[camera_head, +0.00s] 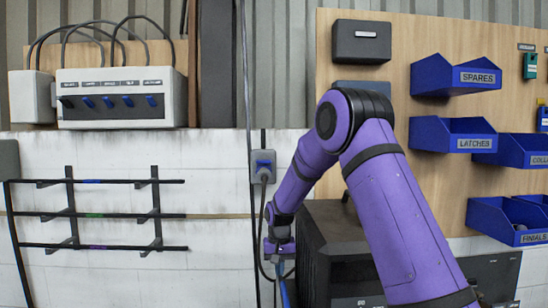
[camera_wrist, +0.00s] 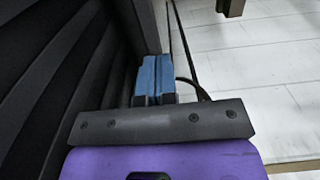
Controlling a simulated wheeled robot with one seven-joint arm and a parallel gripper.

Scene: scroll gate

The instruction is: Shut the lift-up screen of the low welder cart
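A dark box-shaped unit (camera_head: 345,235) stands low against the wall, partly behind my arm; it looks like the welder cart. I cannot make out its lift-up screen or how far that is open. A dark slatted surface (camera_wrist: 50,80) fills the left of that view, close beside the fingers.
A wall socket with a blue plug (camera_head: 263,165) and hanging cables is just above my gripper. Blue bins (camera_head: 455,75) hang on the board at right. A black rack (camera_head: 95,213) and a white switch box (camera_head: 115,97) are on the left wall.

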